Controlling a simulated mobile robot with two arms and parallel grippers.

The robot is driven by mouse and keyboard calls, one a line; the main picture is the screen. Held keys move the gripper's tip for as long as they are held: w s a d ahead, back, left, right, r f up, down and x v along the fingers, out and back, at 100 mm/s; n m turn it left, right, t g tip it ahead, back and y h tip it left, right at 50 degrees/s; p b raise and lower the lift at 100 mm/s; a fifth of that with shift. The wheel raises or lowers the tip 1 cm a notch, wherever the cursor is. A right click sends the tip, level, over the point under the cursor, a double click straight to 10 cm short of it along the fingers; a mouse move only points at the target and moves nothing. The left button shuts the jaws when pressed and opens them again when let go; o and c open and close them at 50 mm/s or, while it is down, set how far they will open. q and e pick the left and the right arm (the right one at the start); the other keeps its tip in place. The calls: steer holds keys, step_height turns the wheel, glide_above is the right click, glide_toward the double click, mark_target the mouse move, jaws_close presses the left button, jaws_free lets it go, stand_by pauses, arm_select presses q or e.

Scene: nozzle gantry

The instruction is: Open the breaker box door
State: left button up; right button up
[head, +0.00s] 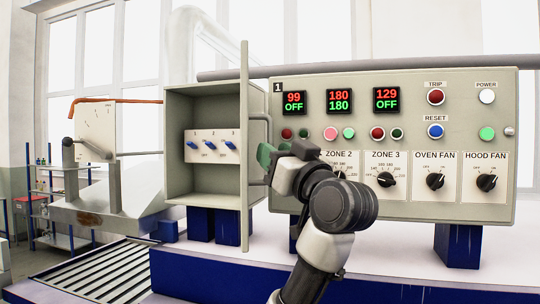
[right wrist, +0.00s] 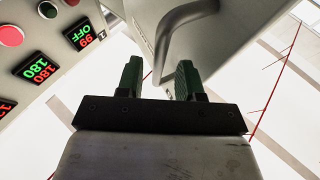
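The breaker box (head: 205,97) is a grey-green box in the head view, with several blue switches (head: 209,146) on a white panel inside. Its door (head: 244,90) stands swung out, seen nearly edge-on, so the inside shows. A grey bar handle (head: 268,122) is on the door's right-hand face; it also shows in the right wrist view (right wrist: 172,25). My right gripper (head: 265,156) is at the handle's lower part. In the right wrist view its green fingers (right wrist: 159,75) are apart, with the handle's end in line with the gap; contact cannot be told. My left gripper is out of view.
The control panel (head: 455,120) with displays, buttons and knobs stands just right of the door, behind my right arm. A roller conveyor (head: 85,275) lies at the lower left. A machine with an orange lever (head: 120,101) stands left of the box.

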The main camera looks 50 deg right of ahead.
steer(key=b+v, duration=0.2)
steer(key=v, duration=0.6)
steer(key=shift+b, duration=0.4)
steer(key=shift+s, duration=0.1)
